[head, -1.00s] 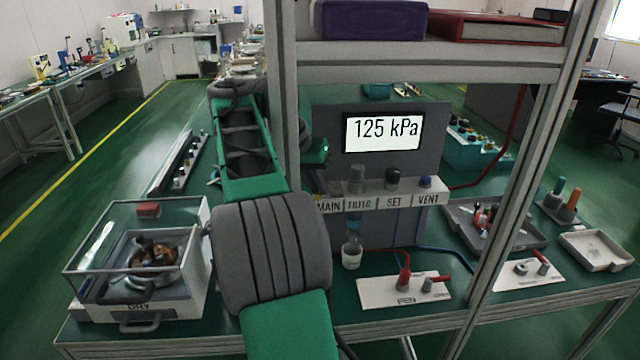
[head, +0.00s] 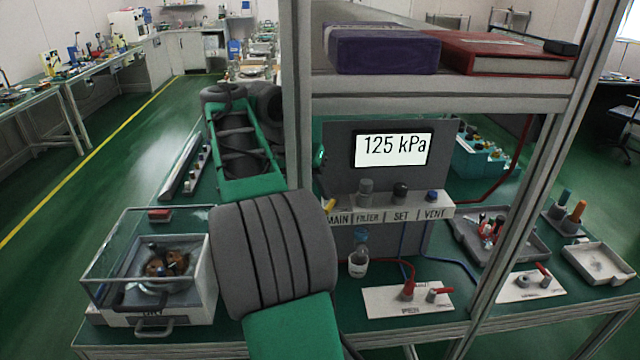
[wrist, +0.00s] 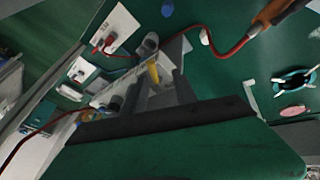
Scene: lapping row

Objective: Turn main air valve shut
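The main air valve's yellow handle (head: 329,205) shows in the head view at the left end of the valve row, above the MAIN label, partly behind the frame post. In the wrist view the yellow handle (wrist: 153,72) lies between the fingertips of my gripper (wrist: 159,78). The fingers look apart, with a gap wider than the handle; contact cannot be made out. In the head view my fingers are hidden by the post, and only a bit of my wrist shows beside the panel. The pressure display (head: 392,148) reads 125 kPa.
FILTER (head: 365,190), SET (head: 400,191) and VENT (head: 432,196) knobs stand beside the main valve. An upright frame post (head: 299,110) and a shelf (head: 440,87) with books enclose the panel. A small bottle (head: 358,262) stands below; a glass-sided box (head: 150,265) is at left.

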